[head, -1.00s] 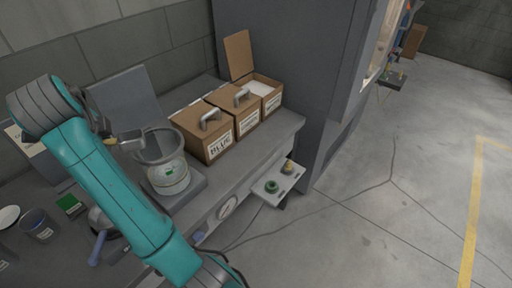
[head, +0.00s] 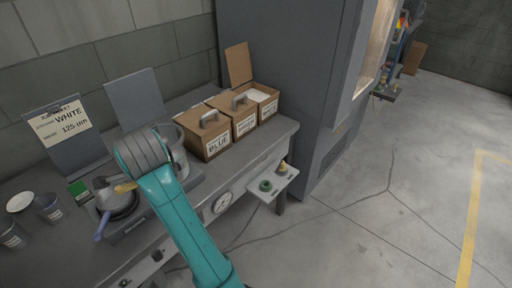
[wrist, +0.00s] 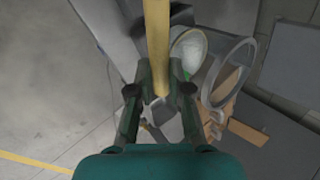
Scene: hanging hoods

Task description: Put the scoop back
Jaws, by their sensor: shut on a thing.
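My gripper (wrist: 160,100) is shut on the scoop, whose yellow handle (wrist: 157,45) runs up out of the wrist view. A grey metal part (wrist: 166,118) shows between and below the fingers. In the head view my wrist hides most of the gripper. The yellow handle (head: 125,187) shows left of my wrist, above a dark round pan (head: 118,204) with a blue handle. Whether the scoop touches the pan cannot be told. Lidded cardboard boxes (head: 206,140) stand to the right, and the far one (head: 264,101) is open with white material inside.
A tall translucent bucket (head: 178,150) stands behind my wrist. Cups (head: 47,207) and a green block (head: 78,189) lie at the left. A sign (head: 62,124) reads WHITE, 125 um. A small shelf with a green button (head: 266,186) juts from the bench front. A grey cabinet (head: 275,60) stands beyond.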

